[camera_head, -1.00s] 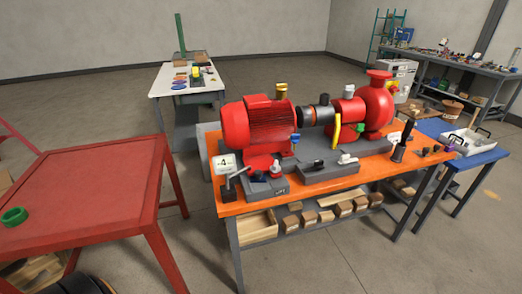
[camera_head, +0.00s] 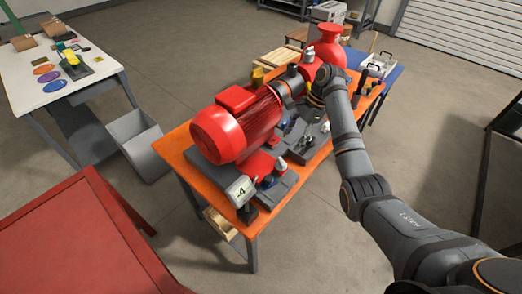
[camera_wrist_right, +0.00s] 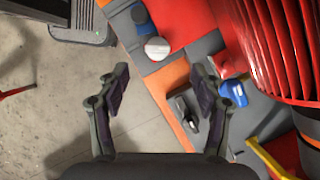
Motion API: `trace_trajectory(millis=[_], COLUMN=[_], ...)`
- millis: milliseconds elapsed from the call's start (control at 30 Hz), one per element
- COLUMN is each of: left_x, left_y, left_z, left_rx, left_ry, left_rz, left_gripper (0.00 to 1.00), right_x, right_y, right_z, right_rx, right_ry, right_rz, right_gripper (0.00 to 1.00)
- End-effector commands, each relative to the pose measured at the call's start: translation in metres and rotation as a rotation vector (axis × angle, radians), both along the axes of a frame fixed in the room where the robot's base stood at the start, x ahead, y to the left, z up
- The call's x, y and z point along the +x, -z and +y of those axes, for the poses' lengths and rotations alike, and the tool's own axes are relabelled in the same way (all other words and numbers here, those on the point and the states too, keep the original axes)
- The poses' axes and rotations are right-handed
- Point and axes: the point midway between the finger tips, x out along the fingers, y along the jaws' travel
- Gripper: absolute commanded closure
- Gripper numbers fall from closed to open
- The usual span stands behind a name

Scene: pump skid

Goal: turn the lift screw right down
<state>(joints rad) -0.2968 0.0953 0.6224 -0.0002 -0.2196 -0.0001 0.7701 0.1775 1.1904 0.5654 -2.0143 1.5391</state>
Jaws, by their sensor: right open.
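The pump skid stands on an orange bench (camera_head: 178,150), with a red motor (camera_head: 232,125) at its near end. Beside the motor's foot is a grey block with a white-topped knob (camera_head: 280,165) and a dark knob (camera_head: 267,182). I cannot tell which is the lift screw. The right wrist view shows the white-topped knob (camera_wrist_right: 157,48) and dark knob (camera_wrist_right: 140,14) beyond my fingertips. My right gripper (camera_wrist_right: 162,84) is open and empty, apart from both, over the bench edge. In the head view my right arm (camera_head: 352,150) reaches over the bench. My left gripper is not in view.
A readout showing 4 (camera_head: 240,191) stands at the bench's near corner. A blue knob (camera_wrist_right: 232,90) and a black handle (camera_wrist_right: 187,113) are close to my right finger. A red table (camera_head: 75,250) stands at the lower left, and a white table (camera_head: 60,85) behind.

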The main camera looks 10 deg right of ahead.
Motion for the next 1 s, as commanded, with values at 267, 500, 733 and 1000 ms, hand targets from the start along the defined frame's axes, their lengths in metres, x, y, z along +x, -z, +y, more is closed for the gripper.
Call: trace_trajectory(millis=[267, 500, 733, 1000], left_x=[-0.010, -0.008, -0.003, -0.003], left_y=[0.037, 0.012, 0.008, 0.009], left_z=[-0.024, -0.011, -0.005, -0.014], left_rx=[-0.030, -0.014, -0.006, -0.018], left_ry=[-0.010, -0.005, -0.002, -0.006], left_rz=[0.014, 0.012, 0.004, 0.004], left_gripper=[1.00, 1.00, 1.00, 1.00], right_x=[-0.002, -0.006, -0.006, -0.006], right_y=[0.039, 0.075, 0.098, 0.100], right_z=[0.012, 0.031, 0.038, 0.039], right_rx=[0.001, 0.001, -0.001, -0.001], right_ry=[-0.002, -0.002, -0.001, -0.001], right_rz=[0.000, 0.003, -0.001, -0.002], right_gripper=[0.34, 0.34, 0.34, 0.35])
